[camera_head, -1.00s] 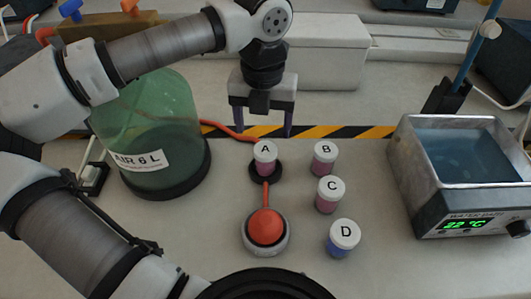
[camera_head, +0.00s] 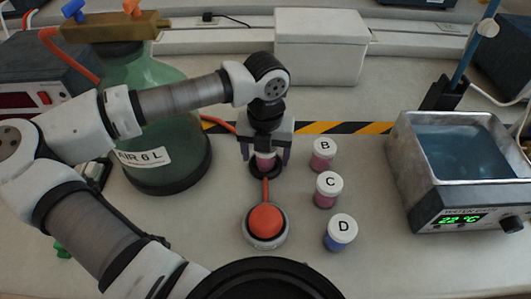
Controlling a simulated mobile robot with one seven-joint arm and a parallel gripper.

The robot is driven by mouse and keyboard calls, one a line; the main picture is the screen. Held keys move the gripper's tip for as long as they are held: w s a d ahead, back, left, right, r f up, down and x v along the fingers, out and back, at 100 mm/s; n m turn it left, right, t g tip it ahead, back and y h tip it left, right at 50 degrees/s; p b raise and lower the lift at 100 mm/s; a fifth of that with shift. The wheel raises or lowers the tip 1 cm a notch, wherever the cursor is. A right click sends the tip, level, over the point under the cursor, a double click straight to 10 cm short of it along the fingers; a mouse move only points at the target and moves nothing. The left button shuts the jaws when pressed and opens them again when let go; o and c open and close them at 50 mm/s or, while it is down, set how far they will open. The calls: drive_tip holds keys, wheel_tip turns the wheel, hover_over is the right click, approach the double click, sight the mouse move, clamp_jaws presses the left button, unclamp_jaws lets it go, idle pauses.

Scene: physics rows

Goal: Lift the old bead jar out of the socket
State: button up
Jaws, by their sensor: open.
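The jar in the black socket (camera_head: 267,174) is the one lettered A in the earlier frame; its pink body (camera_head: 265,163) shows below my gripper, and its lid is now hidden. My gripper (camera_head: 265,158) points down over this jar, with one finger at its left and one at its right. The fingers are open around it; I cannot tell whether they touch it. Jar B (camera_head: 322,155) and jar C (camera_head: 327,190) have pink contents and white lids. Jar D (camera_head: 340,233) has blue contents. These three stand upright to the right of the socket.
An orange dome button (camera_head: 265,224) on a grey base stands in front of the socket, joined by an orange strip. A green AIR 6 L bottle (camera_head: 155,120) stands left, close to my arm. A water bath (camera_head: 455,165) is at right. A white box (camera_head: 320,47) is behind.

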drive_tip(key=c, duration=1.1)
